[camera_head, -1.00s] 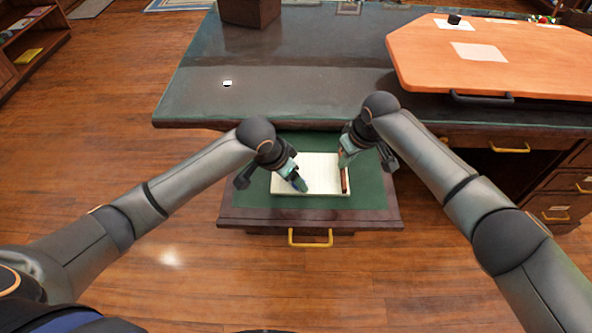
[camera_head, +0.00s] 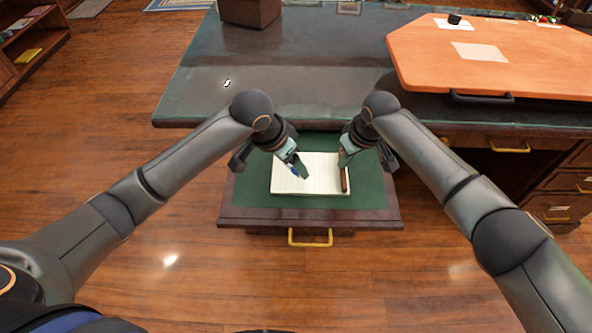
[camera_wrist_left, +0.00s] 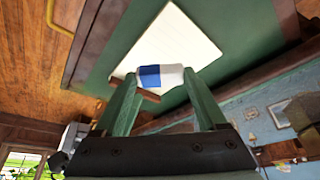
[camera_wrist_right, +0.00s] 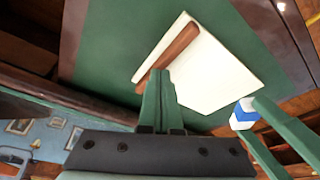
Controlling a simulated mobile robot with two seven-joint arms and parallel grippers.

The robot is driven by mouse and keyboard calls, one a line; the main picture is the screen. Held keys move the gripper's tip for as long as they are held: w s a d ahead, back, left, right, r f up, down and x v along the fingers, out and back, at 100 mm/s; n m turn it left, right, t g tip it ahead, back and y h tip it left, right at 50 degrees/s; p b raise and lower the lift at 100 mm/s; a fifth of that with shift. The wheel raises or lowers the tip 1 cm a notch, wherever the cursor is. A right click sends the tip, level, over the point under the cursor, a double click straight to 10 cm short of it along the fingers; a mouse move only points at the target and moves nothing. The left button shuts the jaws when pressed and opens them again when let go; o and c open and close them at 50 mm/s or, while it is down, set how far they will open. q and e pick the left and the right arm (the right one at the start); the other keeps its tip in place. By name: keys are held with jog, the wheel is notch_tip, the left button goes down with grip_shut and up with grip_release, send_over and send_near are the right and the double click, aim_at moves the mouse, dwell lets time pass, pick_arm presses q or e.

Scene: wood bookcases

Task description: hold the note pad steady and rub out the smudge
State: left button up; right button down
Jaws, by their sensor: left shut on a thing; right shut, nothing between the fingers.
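The white note pad (camera_head: 322,172) lies on the green lining of a pulled-out drawer, with a brown strip (camera_head: 344,180) along its right edge. My left gripper (camera_head: 297,166) is shut on a blue and white eraser (camera_wrist_left: 162,76) at the pad's left part; I cannot tell if the eraser touches the paper. The eraser also shows in the right wrist view (camera_wrist_right: 243,113). My right gripper (camera_head: 346,158) is shut and empty, its fingertips at the pad's right end by the brown strip. I make out no smudge on the visible paper.
The drawer (camera_head: 380,213) has a yellow handle (camera_head: 310,238) and stands out below the dark desk top (camera_head: 300,75). An orange board (camera_head: 540,70) with a dark handle lies on the desk at right. A small white and black item (camera_head: 227,83) lies at left.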

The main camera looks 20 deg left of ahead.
jog(key=shift+s+d+f, duration=0.15)
jog(key=shift+s+f, duration=0.05)
jog(key=shift+f, duration=0.15)
